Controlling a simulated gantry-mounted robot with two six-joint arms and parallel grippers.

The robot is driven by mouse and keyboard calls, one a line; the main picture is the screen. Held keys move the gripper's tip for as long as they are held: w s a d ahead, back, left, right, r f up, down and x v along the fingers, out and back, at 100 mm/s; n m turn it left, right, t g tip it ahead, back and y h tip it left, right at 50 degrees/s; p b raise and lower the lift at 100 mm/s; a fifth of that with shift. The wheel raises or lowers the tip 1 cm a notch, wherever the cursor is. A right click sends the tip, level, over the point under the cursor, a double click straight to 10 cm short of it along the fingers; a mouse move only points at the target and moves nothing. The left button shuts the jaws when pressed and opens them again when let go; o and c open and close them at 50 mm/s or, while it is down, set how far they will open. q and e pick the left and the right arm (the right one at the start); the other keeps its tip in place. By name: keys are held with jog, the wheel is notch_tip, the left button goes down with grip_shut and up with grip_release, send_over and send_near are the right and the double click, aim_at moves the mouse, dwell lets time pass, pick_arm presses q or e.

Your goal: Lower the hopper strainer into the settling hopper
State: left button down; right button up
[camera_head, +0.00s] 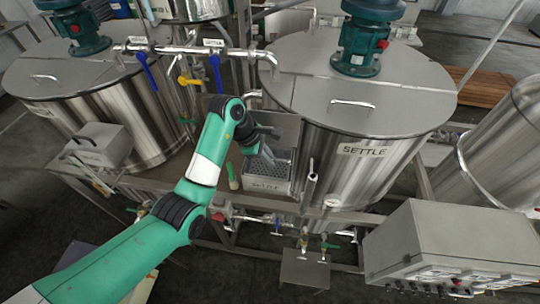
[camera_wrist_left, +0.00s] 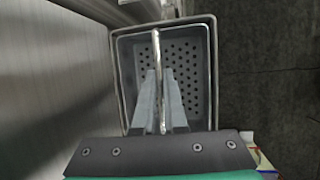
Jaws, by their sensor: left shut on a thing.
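The hopper strainer (camera_wrist_left: 190,85) is a grey metal basket with a perforated bottom and a thin bar handle. My left gripper (camera_wrist_left: 161,75) is shut on that handle, with a finger on each side of it. In the left wrist view the strainer appears inside the rim of the settling hopper (camera_wrist_left: 115,75). In the head view the left gripper (camera_head: 263,152) is above the settling hopper (camera_head: 268,186), a small labelled metal box beside the SETTLE tank. The perforated strainer (camera_head: 262,168) shows in its opening. I cannot tell whether it rests on the bottom. My right gripper is not in view.
The large SETTLE tank (camera_head: 385,165) stands right of the hopper, and another lidded tank (camera_head: 75,75) is at left. Pipes with blue-handled valves (camera_head: 215,70) run behind my arm. A green-handled brush-like item (camera_head: 232,175) is left of the hopper. A control box (camera_head: 450,245) is at lower right.

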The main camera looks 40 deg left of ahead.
pick_arm(q)
jog(key=shift+f+b, duration=0.4)
jog(key=shift+f, duration=0.95)
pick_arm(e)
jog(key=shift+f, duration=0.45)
pick_arm(q)
jog(key=c, duration=0.9)
grip_release()
